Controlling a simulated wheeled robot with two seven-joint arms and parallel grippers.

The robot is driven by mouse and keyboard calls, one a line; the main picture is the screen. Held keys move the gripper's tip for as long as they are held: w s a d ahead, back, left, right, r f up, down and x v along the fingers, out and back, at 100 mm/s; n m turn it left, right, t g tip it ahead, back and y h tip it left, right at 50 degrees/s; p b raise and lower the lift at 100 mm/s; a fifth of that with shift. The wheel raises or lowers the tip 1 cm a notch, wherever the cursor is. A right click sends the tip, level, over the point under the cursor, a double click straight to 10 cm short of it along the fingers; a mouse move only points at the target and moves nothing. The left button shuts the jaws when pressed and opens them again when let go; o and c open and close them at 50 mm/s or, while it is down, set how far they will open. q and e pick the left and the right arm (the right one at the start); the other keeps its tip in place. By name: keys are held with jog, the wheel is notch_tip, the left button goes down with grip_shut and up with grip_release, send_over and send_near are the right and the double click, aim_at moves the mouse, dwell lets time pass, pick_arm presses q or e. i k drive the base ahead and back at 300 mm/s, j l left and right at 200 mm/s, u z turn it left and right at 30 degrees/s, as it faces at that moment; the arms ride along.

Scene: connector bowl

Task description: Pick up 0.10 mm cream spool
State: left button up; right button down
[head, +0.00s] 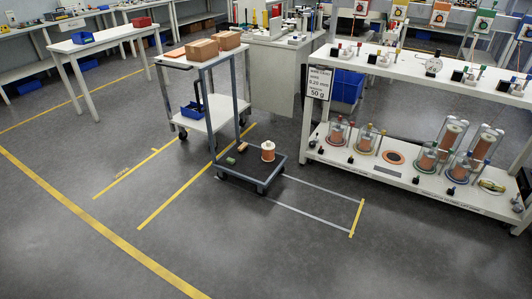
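A copper-coloured spool with a pale, cream-looking top (268,151) stands upright on the low deck of a dark cart (262,181). No gauge can be read on it. Several other copper spools stand under clear covers on the lower shelf of the white rack at right, among them a spool at the shelf's left end (337,133) and a taller one at the right (454,134). I cannot make out gauge labels on these either. Neither of my grippers shows in the head view.
A sign (318,82) seems to read 0.20 mm and 50 g. A white trolley (205,116) stands behind the cart. Small green and brown blocks lie on the cart. The grey floor in front is clear.

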aim_at(268, 147)
jog(key=i+z, duration=0.15)
jog(key=i, duration=0.75)
jog(key=i+j+z, duration=0.2)
jog(key=i, duration=0.65)
